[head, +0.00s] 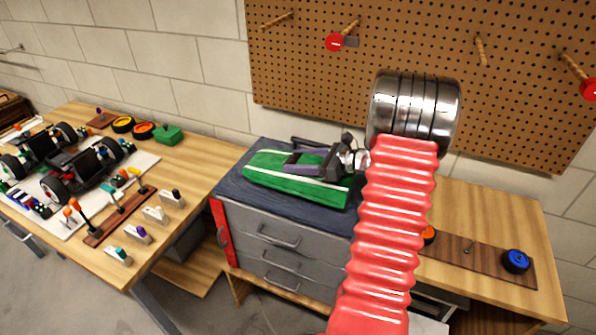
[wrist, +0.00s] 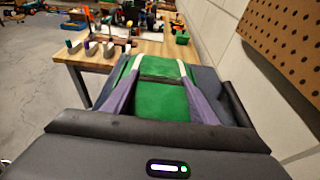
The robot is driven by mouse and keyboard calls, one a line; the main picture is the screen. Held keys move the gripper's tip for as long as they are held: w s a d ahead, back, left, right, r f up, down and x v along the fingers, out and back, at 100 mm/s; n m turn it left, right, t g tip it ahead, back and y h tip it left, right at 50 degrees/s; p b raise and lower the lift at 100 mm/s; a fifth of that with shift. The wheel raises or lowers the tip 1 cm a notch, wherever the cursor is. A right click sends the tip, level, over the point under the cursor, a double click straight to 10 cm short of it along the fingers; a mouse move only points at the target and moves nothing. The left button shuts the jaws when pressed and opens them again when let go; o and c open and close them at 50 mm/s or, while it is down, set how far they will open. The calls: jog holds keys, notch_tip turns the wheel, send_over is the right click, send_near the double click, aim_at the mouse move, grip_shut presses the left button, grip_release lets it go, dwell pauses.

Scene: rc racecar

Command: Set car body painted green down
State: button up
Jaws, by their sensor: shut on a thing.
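The green car body (head: 296,180) with white stripes is at the top of the grey drawer cabinet, over its dark blue top. My gripper (head: 312,160) is shut on the car body from the right side. In the wrist view the green body (wrist: 160,100) lies between my dark gripper's fingers (wrist: 160,112), with purple-grey parts along both its sides. The body looks level and close to the cabinet top (head: 262,150); I cannot tell whether it rests fully on it. My red ribbed arm hides the area to its right.
A workbench (head: 180,215) on the left holds a car chassis (head: 75,170), several tools and small parts. The drawer cabinet (head: 280,240) has a red side edge. A pegboard (head: 420,60) stands behind. On the right bench are a wooden strip (head: 480,262) and a blue wheel (head: 516,261).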

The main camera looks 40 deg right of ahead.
jog(key=shift+f, duration=1.85)
jog(key=shift+f, duration=0.1)
jog(key=o, duration=1.1)
jog(key=v, duration=1.2)
